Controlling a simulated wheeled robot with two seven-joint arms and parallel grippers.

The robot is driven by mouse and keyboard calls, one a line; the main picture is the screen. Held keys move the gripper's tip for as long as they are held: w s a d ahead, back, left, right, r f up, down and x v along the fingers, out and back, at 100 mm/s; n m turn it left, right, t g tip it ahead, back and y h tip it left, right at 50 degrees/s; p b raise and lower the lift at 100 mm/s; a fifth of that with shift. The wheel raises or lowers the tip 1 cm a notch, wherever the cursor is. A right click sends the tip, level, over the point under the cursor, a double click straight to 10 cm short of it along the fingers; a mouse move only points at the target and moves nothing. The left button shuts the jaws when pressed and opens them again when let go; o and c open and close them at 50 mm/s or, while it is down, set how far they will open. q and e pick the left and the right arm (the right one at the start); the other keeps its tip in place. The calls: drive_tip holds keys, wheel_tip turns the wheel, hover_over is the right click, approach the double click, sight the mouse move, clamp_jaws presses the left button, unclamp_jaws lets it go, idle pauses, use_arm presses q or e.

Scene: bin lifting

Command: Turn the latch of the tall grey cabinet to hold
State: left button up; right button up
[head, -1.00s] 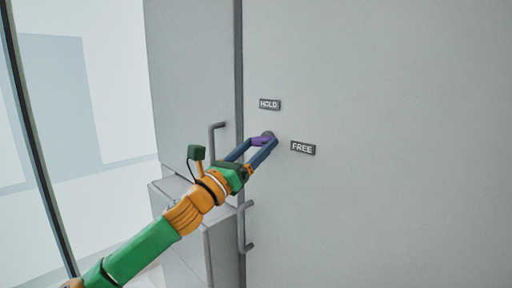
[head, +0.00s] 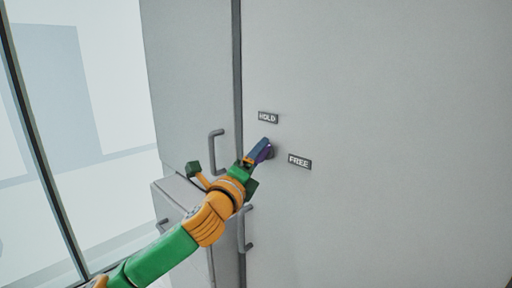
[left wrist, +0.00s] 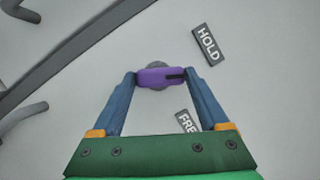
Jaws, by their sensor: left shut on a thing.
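The tall grey cabinet (head: 390,100) fills the right of the head view. Its purple latch (left wrist: 155,80) sits on a round grey hub (left wrist: 156,65) in the left wrist view. The latch lies between the blue fingertips of my left gripper (left wrist: 160,76), which is shut on it. In the head view the fingers hide most of the latch (head: 269,151). The HOLD label (head: 268,117) is above the latch and the FREE label (head: 299,160) is to its right. My right gripper is not in view.
A narrower grey door with a bar handle (head: 213,150) stands left of a dark vertical seam (head: 238,70). A second bar handle (head: 246,229) is below, near my forearm. A low grey unit (head: 180,190) stands at the left, with a glass panel (head: 60,130) beyond.

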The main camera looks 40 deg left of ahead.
use_arm(q)
drive_tip(key=shift+a+r+n+g+p, duration=0.15)
drive_tip(key=shift+n+g+p, duration=0.4)
drive_tip(key=shift+n+p, duration=0.75)
drive_tip(key=shift+d+r+n+g+p, duration=0.1)
drive_tip(key=shift+n+g+p, duration=0.45)
drive_tip(key=shift+n+p, duration=0.75)
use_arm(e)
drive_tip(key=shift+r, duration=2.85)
use_arm(q)
drive_tip(key=o, duration=1.2)
drive_tip(key=shift+o, duration=0.2)
drive_tip(key=shift+s+f, duration=0.1)
drive_tip(key=b+v, duration=0.4)
drive_tip(key=v, duration=0.2)
drive_tip(key=shift+s, duration=0.4)
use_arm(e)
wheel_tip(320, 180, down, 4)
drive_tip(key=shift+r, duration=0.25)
